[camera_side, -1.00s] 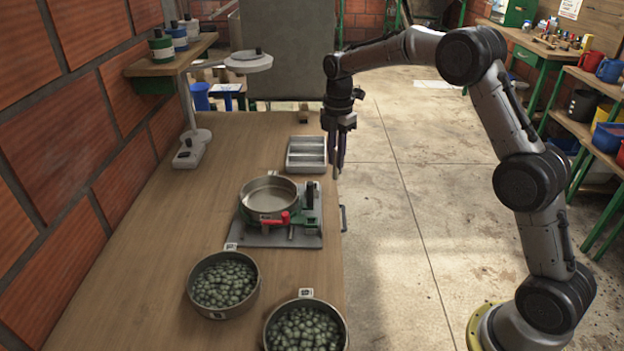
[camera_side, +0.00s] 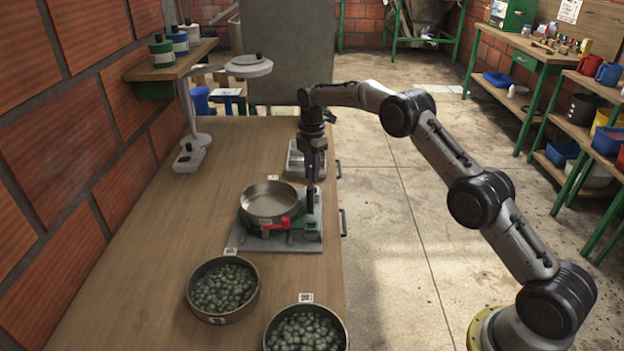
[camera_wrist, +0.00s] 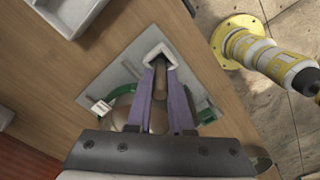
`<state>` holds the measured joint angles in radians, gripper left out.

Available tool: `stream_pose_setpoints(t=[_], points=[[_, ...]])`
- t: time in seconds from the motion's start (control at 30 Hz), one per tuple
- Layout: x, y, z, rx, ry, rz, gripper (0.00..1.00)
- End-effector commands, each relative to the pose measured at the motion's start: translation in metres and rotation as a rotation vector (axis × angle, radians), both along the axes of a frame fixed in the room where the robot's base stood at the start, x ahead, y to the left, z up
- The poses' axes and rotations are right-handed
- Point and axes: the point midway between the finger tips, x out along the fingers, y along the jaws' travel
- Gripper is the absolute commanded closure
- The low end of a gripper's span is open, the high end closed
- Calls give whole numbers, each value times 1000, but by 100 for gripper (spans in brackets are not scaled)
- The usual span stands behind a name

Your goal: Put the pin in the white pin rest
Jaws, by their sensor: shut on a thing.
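My gripper (camera_side: 313,180) is lowered beside the right side of the metal pan, over the grey base plate. In the wrist view its two purple fingers (camera_wrist: 161,70) are shut on the pin (camera_wrist: 160,84), a brownish-grey rod showing between them. The white pin rest (camera_wrist: 160,52) is a small angular holder right at the fingertips in the wrist view. The pin's tip is dark and partly hidden there, so I cannot tell whether it is inside the rest. In the side view the pin and the rest cannot be made out.
The pan (camera_side: 270,201) sits in a green fixture with a red handle (camera_side: 274,224) on the plate (camera_side: 275,243). A grey tray (camera_side: 296,160) lies behind my gripper. Two bowls of green fruit (camera_side: 223,290) stand in front.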

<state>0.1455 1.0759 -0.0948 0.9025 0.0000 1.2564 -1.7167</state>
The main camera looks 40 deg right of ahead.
Motion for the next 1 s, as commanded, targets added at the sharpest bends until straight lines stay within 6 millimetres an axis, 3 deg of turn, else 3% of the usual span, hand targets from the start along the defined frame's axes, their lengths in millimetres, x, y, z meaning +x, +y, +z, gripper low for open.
stream_pose_setpoints(t=[0.13, 0.53, 0.57, 0.7, 1.0], points=[[-1, 0, -21, 0, 3, 0, 100], [-1, 0, -25, 0, 1, 0, 100], [-1, 0, -25, 0, 1, 0, 75], [-1, 0, -25, 0, 1, 0, 51], [-1, 0, -24, 0, 1, 0, 51]])
